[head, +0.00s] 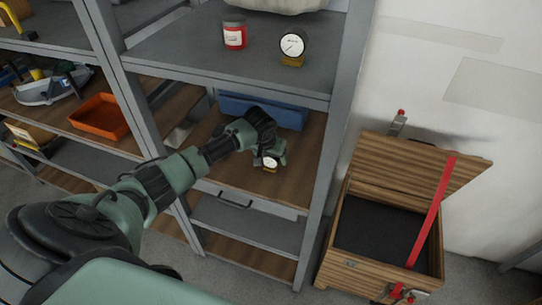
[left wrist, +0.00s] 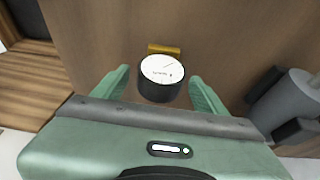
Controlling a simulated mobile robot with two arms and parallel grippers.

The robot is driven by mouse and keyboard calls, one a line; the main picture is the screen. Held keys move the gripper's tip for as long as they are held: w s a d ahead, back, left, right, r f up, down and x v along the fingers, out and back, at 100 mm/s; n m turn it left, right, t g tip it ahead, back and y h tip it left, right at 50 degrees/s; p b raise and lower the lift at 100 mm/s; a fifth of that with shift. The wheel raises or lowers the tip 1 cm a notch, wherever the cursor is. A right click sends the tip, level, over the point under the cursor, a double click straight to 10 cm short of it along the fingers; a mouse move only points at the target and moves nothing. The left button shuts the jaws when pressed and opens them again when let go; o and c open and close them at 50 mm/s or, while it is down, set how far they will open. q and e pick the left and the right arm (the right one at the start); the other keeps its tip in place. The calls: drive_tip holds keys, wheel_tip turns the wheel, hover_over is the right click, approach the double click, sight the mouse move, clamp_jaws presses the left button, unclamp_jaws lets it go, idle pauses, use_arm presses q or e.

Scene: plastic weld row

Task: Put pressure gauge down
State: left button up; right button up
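A pressure gauge (head: 270,162) with a white dial, black case and brass fitting is at the wooden middle shelf (head: 285,185). In the left wrist view the gauge (left wrist: 161,78) sits between the two green fingers, with its brass fitting at the far side. My left gripper (head: 272,154) reaches into the shelf bay around it. The fingers are apart, with a visible gap on each side of the gauge. A second, similar gauge (head: 292,45) stands on the grey upper shelf (head: 190,62). My right gripper is not in view.
A blue bin (head: 285,112) is behind the gripper on the middle shelf. A red can (head: 234,34) stands on the upper shelf. An orange tray (head: 100,117) is in the left bay. An open wooden chest (head: 345,262) stands right of the rack. The middle shelf's front right is clear.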

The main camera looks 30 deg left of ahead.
use_arm(q)
drive_tip(key=shift+s+r, duration=0.1)
drive_tip(key=shift+r, duration=0.4)
drive_tip(key=s+d+r+b, duration=0.1)
drive_tip(key=s+r+b, duration=0.1)
drive_tip(key=s, duration=0.4)
drive_tip(key=s+d+r+b, duration=0.2)
drive_tip(key=s, duration=0.5)
drive_tip(key=shift+s, duration=0.2)
drive_tip(key=shift+d, duration=0.15)
